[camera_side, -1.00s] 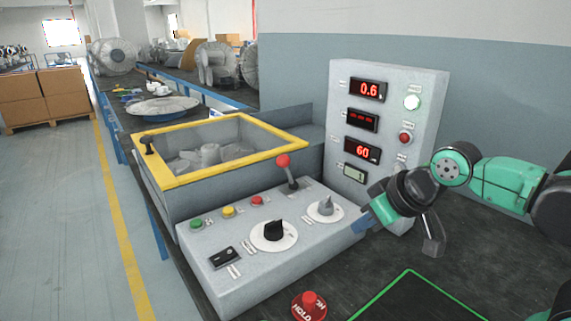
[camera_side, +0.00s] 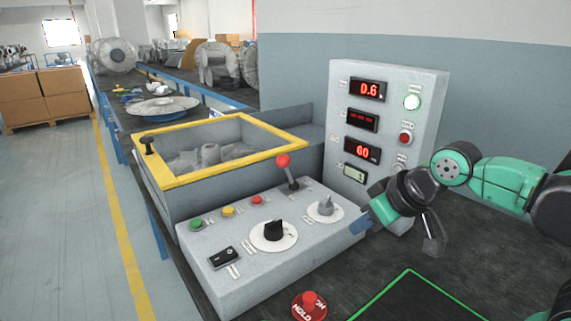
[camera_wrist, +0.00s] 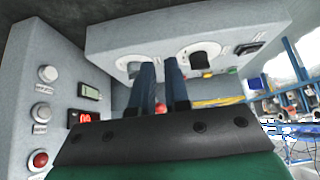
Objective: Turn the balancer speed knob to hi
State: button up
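Two rotary knobs on round white dials sit on the sloped grey control box: a large black knob (camera_side: 273,230) and a smaller grey knob (camera_side: 325,205). I cannot read their labels, so I cannot tell which is the balancer speed knob, nor its setting. My gripper (camera_side: 360,224) is just right of the grey knob, with its blue fingers pointing left and down, apart from it. In the wrist view my gripper (camera_wrist: 160,64) has its two blue fingers parted with an empty gap. The grey knob (camera_wrist: 133,69) shows left of the fingers and the black knob (camera_wrist: 199,59) right of them.
A red-ball lever (camera_side: 286,170) stands behind the knobs. Green, yellow and red buttons (camera_side: 257,200) and a black switch (camera_side: 224,257) are farther left. A display tower (camera_side: 428,90) rises behind my gripper. A red hold button (camera_side: 309,304) stands in front. The yellow-rimmed bin (camera_side: 215,170) lies behind.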

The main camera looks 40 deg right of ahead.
jog(key=o, duration=0.4)
jog(key=shift+w+r, duration=0.15)
jog(key=shift+r, duration=0.05)
jog(key=shift+c, duration=0.2)
jog(key=o, duration=0.5)
jog(key=shift+w+d+r+n+g, duration=0.2)
jog(key=shift+w+r+g, duration=0.15)
jog(key=shift+w, duration=0.2)
jog(key=shift+w+d+r+n+g, duration=0.25)
jog(key=shift+w+r, duration=0.15)
jog(key=shift+w, duration=0.15)
jog(key=shift+c, duration=0.2)
jog(key=n+g, duration=0.4)
jog(key=g, duration=0.2)
send_over(327, 199)
jog(key=shift+s+a+f+m, duration=0.1)
jog(key=shift+f+m, duration=0.05)
jog(key=shift+f, duration=0.4)
jog(key=shift+s+a+f+m, duration=0.1)
jog(key=shift+f, duration=0.45)
jog(key=shift+w+d+f, duration=0.2)
jog(key=shift+f, duration=2.85)
grip_shut()
